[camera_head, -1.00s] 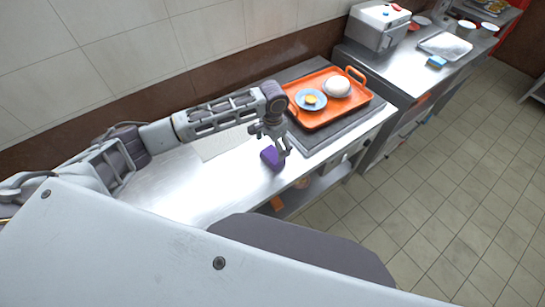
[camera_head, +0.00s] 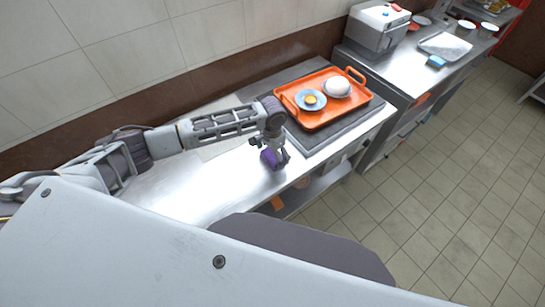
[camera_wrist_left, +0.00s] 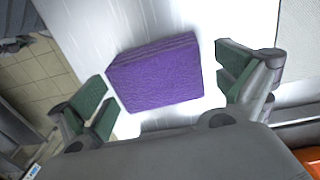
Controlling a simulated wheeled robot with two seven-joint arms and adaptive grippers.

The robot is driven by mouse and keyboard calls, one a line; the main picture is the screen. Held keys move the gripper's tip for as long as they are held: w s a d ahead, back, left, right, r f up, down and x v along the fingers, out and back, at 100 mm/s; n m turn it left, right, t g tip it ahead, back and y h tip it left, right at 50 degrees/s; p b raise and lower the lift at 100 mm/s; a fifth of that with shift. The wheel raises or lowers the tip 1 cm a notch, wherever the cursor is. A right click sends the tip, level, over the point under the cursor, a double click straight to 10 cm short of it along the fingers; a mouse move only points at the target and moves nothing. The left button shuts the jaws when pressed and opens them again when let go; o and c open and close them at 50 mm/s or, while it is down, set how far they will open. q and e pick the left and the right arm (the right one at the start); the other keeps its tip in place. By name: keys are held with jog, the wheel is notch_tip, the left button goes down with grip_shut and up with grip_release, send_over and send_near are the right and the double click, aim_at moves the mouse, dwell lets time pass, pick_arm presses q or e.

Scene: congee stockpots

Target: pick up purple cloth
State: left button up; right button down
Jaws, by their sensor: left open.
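The purple cloth (camera_head: 270,160) is a folded block on the shiny metal counter, near its front edge. In the left wrist view the cloth (camera_wrist_left: 155,73) lies between the two green-padded fingers, with gaps at both sides. My left gripper (camera_head: 272,158) is open and points down over the cloth, partly hiding it in the head view. The fingertips of the left gripper (camera_wrist_left: 165,85) straddle the cloth in the wrist view; I cannot tell how far above the counter they are. My right gripper is not in view.
An orange tray (camera_head: 318,124) with a blue plate (camera_head: 310,99) and a white rounded thing (camera_head: 337,86) stands behind and right of the cloth. A tiled wall runs behind the metal counter (camera_head: 200,190). Bare counter lies left of the cloth.

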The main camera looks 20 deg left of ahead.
aim_at(272, 154)
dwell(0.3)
pick_arm(q)
jog(key=c, duration=0.9)
jog(key=shift+r, duration=0.1)
jog(key=shift+r, duration=0.45)
notch_tip(272, 154, up, 8)
jog(key=shift+f+b, duration=0.1)
jog(key=shift+b, duration=0.2)
jog(key=shift+r, duration=0.6)
